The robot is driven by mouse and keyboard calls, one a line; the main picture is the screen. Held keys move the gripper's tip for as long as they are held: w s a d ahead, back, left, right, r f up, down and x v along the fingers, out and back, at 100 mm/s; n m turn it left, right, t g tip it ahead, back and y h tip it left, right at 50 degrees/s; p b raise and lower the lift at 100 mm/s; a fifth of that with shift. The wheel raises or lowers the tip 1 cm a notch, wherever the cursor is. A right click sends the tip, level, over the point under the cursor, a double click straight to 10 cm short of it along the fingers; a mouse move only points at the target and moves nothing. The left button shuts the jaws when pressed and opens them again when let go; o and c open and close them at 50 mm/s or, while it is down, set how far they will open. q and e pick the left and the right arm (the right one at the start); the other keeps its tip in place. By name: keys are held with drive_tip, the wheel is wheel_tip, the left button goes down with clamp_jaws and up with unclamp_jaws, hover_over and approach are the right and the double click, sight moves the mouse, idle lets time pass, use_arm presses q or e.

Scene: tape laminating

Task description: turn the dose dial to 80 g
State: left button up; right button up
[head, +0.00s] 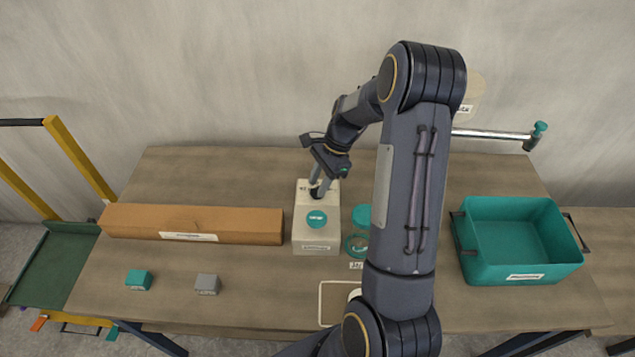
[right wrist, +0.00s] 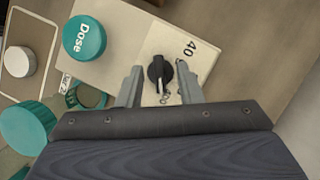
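The dose dispenser is a cream box (head: 316,243) standing on the table, with a round teal button (head: 317,218) on top. In the right wrist view the button (right wrist: 84,37) reads "Dose". The black dose dial (right wrist: 160,74) sits on the box top beside a printed "40"; another number by the dial is partly hidden and I cannot read it surely. My left gripper is not in view.
A long brown carton (head: 250,225) lies left of the dispenser. Teal (head: 138,280) and grey (head: 207,284) blocks lie in front. A teal bin (head: 515,276) stands at right. A teal ring (head: 356,244) and a pale tray (head: 332,303) are near my right arm.

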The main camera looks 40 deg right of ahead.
drive_tip(key=shift+a+f, duration=0.2)
drive_tip(key=shift+f, duration=0.25)
drive_tip(key=shift+c, duration=0.4)
clamp_jaws()
drive_tip(key=shift+n, duration=0.3)
drive_tip(key=n+g, duration=0.2)
drive_tip(key=n, duration=0.3)
drive_tip(key=shift+w+n, duration=0.1)
drive_tip(key=shift+n, duration=0.2)
drive_tip(key=n+g, duration=0.1)
drive_tip(key=n, duration=0.1)
drive_tip(key=n+g+h, duration=0.1)
drive_tip(key=n, duration=0.2)
drive_tip(key=shift+h, duration=0.3)
drive_tip(key=shift+r+n, duration=0.1)
drive_tip(key=shift+n, duration=0.3)
